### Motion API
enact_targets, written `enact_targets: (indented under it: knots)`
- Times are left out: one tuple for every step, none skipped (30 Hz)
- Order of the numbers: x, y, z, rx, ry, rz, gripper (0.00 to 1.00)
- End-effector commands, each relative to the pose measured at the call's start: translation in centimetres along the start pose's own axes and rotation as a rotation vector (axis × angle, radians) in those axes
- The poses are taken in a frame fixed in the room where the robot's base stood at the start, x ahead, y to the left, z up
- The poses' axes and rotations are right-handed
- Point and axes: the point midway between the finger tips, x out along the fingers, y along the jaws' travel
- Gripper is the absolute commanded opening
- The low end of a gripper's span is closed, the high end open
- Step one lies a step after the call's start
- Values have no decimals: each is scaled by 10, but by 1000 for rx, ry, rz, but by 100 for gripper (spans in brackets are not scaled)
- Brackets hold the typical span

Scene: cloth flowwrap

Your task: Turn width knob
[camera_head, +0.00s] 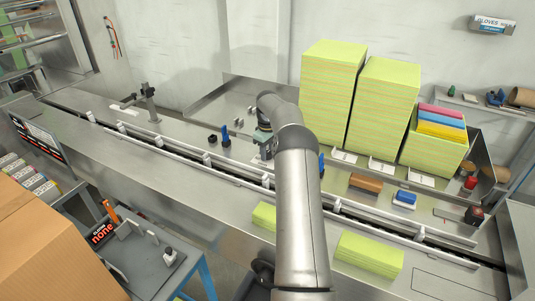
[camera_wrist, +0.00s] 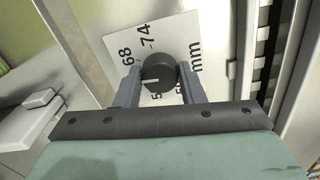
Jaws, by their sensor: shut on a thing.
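The width knob (camera_wrist: 158,74) is a round black knob with a white pointer line, in the middle of the wrist view. It sits on a white scale plate (camera_wrist: 142,40) that reads 68, 74 and mm, with other figures partly hidden. The pointer line faces the lower left, near a partly covered figure starting with 5. My gripper (camera_wrist: 160,88) is shut on the knob, one finger on each side. In the head view my gripper (camera_head: 264,143) is low at the machine deck beside the guide rail, and my arm hides the knob there.
A long guide rail (camera_head: 180,148) runs along the steel deck. A blue-handled lever (camera_head: 225,136) and a black knob (camera_head: 212,139) stand left of my gripper. Tall yellow-green cloth stacks (camera_head: 330,90) stand behind right. Cloth piles (camera_head: 370,255) lie in front. Open deck lies to the left.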

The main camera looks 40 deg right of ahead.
Motion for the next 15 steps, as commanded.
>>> enact_targets:
  knots:
    - [1, 0, 0, 45, 0, 3, 13]
    - [0, 0, 0, 74, 0, 3, 13]
    - [0, 0, 0, 112, 0, 3, 13]
    - [0, 0, 0, 140, 0, 3, 13]
    - [0, 0, 0, 168, 0, 3, 13]
    - [0, 0, 0, 207, 1, 3, 13]
    - [0, 0, 0, 235, 0, 3, 13]
    - [0, 0, 0, 264, 0, 3, 13]
    - [0, 0, 0, 302, 1, 2, 13]
    - [0, 0, 0, 331, 0, 3, 13]
    - [0, 0, 0, 360, 0, 2, 13]
    - [0, 0, 0, 397, 0, 2, 13]
    - [0, 0, 0, 425, 0, 3, 13]
    - [0, 0, 0, 454, 0, 2, 13]
    - [0, 0, 0, 492, 1, 2, 13]
